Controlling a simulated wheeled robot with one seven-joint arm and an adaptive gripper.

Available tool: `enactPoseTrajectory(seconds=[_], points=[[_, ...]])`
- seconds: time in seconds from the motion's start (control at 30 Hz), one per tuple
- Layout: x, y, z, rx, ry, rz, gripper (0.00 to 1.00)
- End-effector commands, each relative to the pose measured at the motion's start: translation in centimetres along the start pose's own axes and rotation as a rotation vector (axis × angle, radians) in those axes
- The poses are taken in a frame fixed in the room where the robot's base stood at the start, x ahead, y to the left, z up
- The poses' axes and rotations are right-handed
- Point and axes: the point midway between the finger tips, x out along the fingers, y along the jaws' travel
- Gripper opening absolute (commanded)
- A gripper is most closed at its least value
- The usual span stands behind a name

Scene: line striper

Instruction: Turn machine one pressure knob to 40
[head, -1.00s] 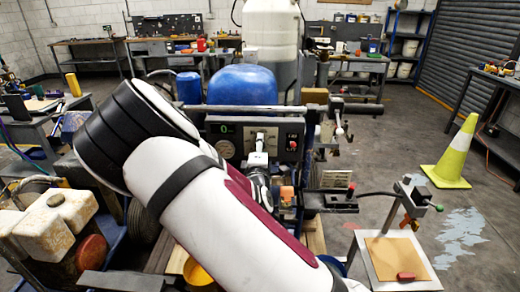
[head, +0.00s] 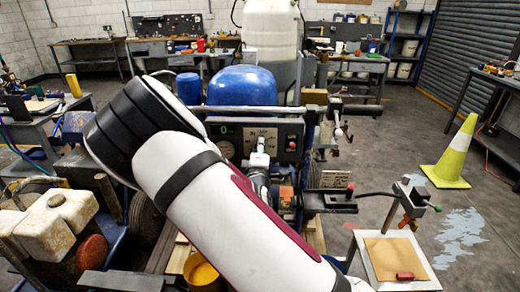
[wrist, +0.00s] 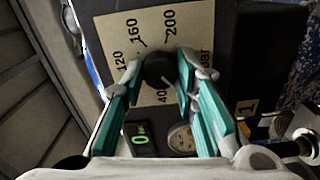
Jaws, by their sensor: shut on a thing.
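The black pressure knob (wrist: 158,68) sits on a pale dial plate (wrist: 112,50) marked 40, 120, 160, 200 and bar. My gripper (wrist: 160,71) has its teal-padded fingers on both sides of the knob and is shut on it. A light pointer line shows on the knob's lower right part, not far from the 40 mark. The green display (wrist: 140,139) reads 0, and a round gauge (wrist: 181,138) is beside it. In the head view my gripper (head: 259,162) is at the dark control panel (head: 290,150), and my arm hides part of the machine.
A red button (head: 292,142) is on the panel's right side. A blue tank (head: 242,86) is behind the panel. A clamp arm and a board on a stand (head: 395,255) are to the right. A yellow cone (head: 453,155) stands on open floor.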

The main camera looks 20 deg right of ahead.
Motion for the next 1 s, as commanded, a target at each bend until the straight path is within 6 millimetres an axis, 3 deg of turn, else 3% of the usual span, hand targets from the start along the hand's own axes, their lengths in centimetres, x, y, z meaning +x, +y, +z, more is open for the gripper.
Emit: enactPoseTrajectory(seconds=[0.6, 1.0], points=[[-0.01, -0.01, 0.04, 0.516, -0.002, -0.002, 0.00], [-0.02, -0.10, -0.01, 0.693, -0.001, -0.003, 0.00]])
